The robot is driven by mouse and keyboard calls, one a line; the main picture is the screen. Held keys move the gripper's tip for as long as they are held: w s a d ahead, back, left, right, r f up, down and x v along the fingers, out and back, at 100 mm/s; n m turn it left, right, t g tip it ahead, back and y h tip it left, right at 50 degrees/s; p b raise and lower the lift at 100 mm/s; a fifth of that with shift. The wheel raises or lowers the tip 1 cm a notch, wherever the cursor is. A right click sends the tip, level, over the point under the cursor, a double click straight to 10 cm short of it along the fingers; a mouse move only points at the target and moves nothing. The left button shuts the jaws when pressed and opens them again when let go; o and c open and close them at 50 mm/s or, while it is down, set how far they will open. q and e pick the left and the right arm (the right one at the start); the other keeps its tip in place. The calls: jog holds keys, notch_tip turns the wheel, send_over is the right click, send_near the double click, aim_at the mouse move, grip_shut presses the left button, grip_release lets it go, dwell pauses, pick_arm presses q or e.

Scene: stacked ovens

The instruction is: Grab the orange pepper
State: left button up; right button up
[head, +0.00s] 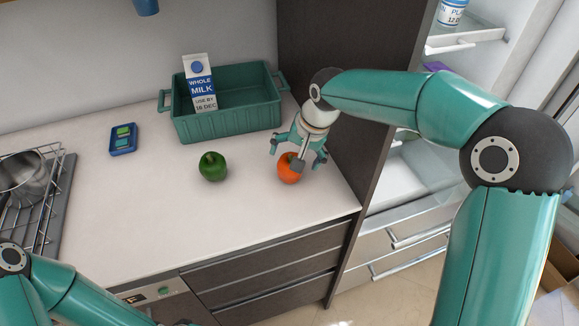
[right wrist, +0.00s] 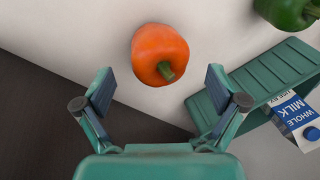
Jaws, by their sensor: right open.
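The orange pepper (head: 287,172) sits on the white counter, near its right end, partly hidden by my right gripper in the head view. Nothing is between the fingers. My left arm shows at the lower left of the head view, but its fingers cannot be made out.
A green pepper (head: 212,166) stands to the left on the counter (head: 150,215). Behind is a green crate (head: 228,127) with a milk carton (head: 199,85). A blue device (head: 123,139) and a rack with a pot (head: 25,176) are further left. A dark panel (head: 350,100) rises on the right.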

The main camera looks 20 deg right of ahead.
aim_at(287, 176)
jog(key=x, duration=0.4)
jog(key=shift+f+p, duration=0.15)
jog(key=shift+p, duration=0.25)
jog(key=shift+s, duration=0.1)
jog(key=shift+c, duration=0.3)
jog(key=c, duration=1.2)
